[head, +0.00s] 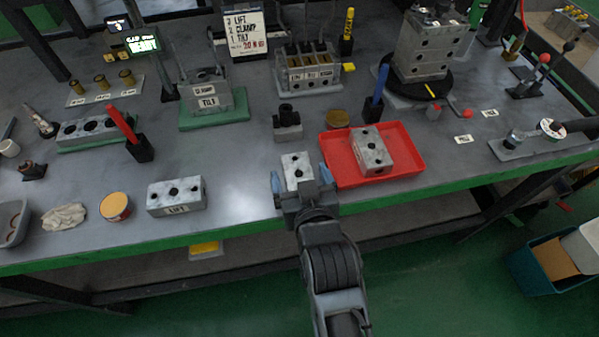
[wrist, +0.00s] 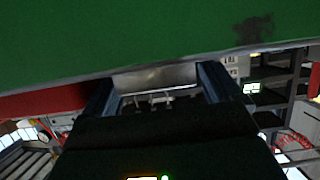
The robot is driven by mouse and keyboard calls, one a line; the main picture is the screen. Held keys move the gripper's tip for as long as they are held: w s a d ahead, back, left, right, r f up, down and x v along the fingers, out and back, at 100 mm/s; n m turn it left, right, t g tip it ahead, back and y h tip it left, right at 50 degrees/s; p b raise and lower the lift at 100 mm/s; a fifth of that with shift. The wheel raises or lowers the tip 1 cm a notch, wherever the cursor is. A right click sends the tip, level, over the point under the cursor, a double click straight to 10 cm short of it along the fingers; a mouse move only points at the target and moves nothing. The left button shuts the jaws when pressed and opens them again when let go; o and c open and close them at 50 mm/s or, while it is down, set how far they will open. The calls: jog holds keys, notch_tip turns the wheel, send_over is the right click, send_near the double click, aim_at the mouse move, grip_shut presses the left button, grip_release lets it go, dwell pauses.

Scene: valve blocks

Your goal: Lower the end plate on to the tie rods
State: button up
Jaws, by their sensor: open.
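My gripper (head: 303,187) is open at the front edge of the bench, its blue-tipped fingers spread. A small grey block with dark holes (head: 296,164) lies just beyond and partly between the fingers; I cannot tell if they touch it. In the wrist view my gripper (wrist: 158,85) has its dark fingers apart, with a pale grey face between them. A valve stack with thin upright rods (head: 206,98) stands on a green mat at back left, apart from my gripper. Which block is the end plate is not clear from the pictures.
A red tray (head: 344,180) holding a grey ported block (head: 371,152) is close to the right. A block labelled LIFT (head: 177,196) lies left. A multi-section valve (head: 308,72) and a tall block (head: 424,52) on a black turntable stand behind. Bare bench lies between the LIFT block and my gripper.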

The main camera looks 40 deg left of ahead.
jog(key=shift+a, duration=0.1)
jog(key=c, duration=1.2)
